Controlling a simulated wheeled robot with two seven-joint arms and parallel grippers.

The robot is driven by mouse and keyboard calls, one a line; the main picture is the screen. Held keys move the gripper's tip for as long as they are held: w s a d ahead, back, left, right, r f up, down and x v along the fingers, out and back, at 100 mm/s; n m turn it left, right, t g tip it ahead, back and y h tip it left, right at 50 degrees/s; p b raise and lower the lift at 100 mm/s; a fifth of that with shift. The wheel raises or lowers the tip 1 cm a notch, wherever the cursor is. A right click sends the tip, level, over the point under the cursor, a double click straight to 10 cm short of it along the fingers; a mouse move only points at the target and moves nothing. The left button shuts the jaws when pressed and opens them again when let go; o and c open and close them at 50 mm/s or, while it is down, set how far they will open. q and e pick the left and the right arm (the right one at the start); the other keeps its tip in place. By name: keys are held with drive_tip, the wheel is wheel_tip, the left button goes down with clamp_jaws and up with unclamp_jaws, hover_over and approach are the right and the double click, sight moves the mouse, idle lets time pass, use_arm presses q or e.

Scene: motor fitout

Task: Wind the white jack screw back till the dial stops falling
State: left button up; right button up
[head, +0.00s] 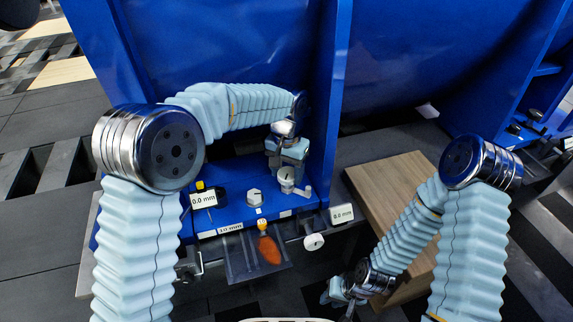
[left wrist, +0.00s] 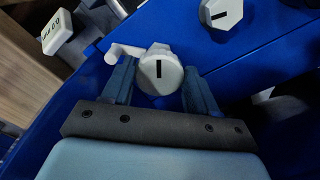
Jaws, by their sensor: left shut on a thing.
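The white jack screw (head: 287,180) has a hexagonal head with a black mark and a small crank arm, and stands upright on the blue base. In the left wrist view the screw head (left wrist: 159,70) sits between the fingers of my left gripper (left wrist: 158,88), which is shut on it; the crank points left. In the head view my left gripper (head: 287,160) comes down on it from behind. A dial display (head: 342,213) to its right reads 0.0 mm. Another display (head: 204,200) at left also reads 0.0 mm. My right gripper (head: 345,298) is low at right, its fingers unclear.
A second white hexagonal screw (head: 254,197) stands to the left on the blue base. A white round knob (head: 314,242) is at the front edge. A dark tray (head: 238,262) holds an orange item. The blue motor housing (head: 230,45) rises behind. A wooden board (head: 395,190) lies at right.

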sight(289, 174)
use_arm(q)
drive_tip(key=n+p, duration=0.2)
drive_tip(key=n, duration=0.2)
drive_tip(key=shift+d+r+n, duration=0.1)
drive_tip(key=shift+r+n, duration=0.05)
drive_tip(key=shift+n, duration=0.15)
drive_tip(key=n+p, duration=0.2)
drive_tip(key=n, duration=0.2)
drive_tip(key=shift+d+n, duration=0.1)
drive_tip(key=shift+n, duration=0.2)
drive_tip(key=o, duration=1.1)
drive_tip(key=shift+c, duration=0.2)
wheel_tip(289, 174, up, 14)
drive_tip(key=p, duration=0.2)
drive_tip(key=shift+f, duration=0.2)
